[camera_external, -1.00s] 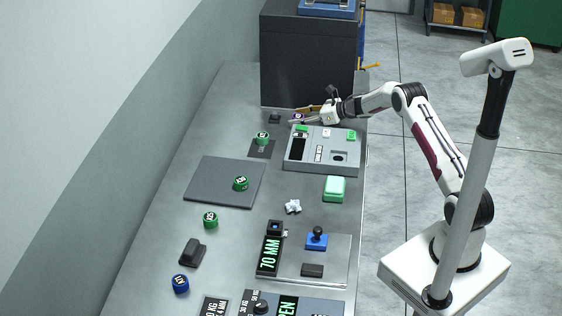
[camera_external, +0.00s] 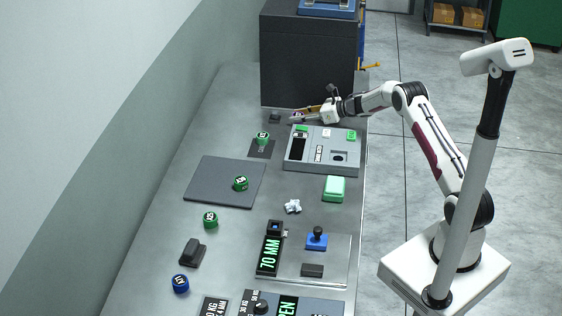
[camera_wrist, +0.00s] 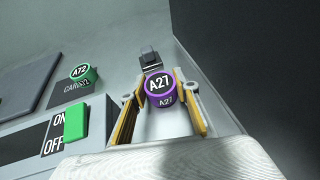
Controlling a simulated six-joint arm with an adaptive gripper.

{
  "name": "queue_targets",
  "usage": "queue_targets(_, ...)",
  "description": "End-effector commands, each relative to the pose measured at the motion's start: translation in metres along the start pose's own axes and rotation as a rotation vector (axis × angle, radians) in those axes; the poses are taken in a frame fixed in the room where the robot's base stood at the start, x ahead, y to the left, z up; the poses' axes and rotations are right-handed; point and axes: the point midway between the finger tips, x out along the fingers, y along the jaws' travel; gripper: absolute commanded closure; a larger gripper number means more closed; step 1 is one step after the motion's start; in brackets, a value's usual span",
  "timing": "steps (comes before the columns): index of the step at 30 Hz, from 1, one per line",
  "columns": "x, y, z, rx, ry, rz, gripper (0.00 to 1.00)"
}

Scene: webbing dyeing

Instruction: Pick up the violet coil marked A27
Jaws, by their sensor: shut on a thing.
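The violet coil (camera_wrist: 161,90) has a black top label reading A27 and the same mark on its side. It sits upright between the two fingers of my gripper (camera_wrist: 161,97) in the wrist view. The gripper is shut on it, with a finger against each side. In the external view my gripper (camera_external: 300,115) is at the far end of the bench, behind the grey control box, and the coil is mostly hidden by the fingers. I cannot tell whether the coil is clear of the bench.
A green coil marked A72 (camera_wrist: 83,74) stands to the left on a dark card. The grey control box (camera_external: 322,165) with green buttons is close in front. A tall black cabinet (camera_external: 309,60) stands just behind. A small dark block (camera_external: 275,117) is beside my gripper.

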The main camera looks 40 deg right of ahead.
Motion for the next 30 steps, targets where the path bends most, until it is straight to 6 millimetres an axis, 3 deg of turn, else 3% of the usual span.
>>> queue_targets(18,-0.030,0.000,0.073,-0.002,-0.002,0.001,0.90)
queue_targets(30,-0.036,0.000,0.088,0.000,-0.001,0.001,0.90)
